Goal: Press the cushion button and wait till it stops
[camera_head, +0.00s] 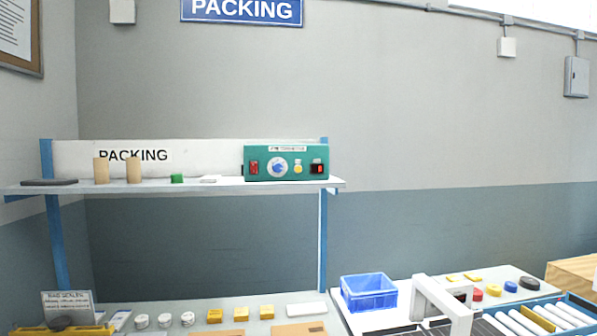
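A green control box (286,162) sits at the right end of the upper shelf. Its front has a red switch (255,168) at the left, a round blue-and-white dial (278,168), a small yellow round part (298,168) and a red-and-black switch (317,168) at the right. The label on its top edge is too small to read. No part is clearly marked as the cushion button. Neither of my grippers is in view.
The shelf (220,185) also holds brown cylinders (133,170) and a green roll (177,178). Below, a bench carries small rolls and yellow boxes (241,313).

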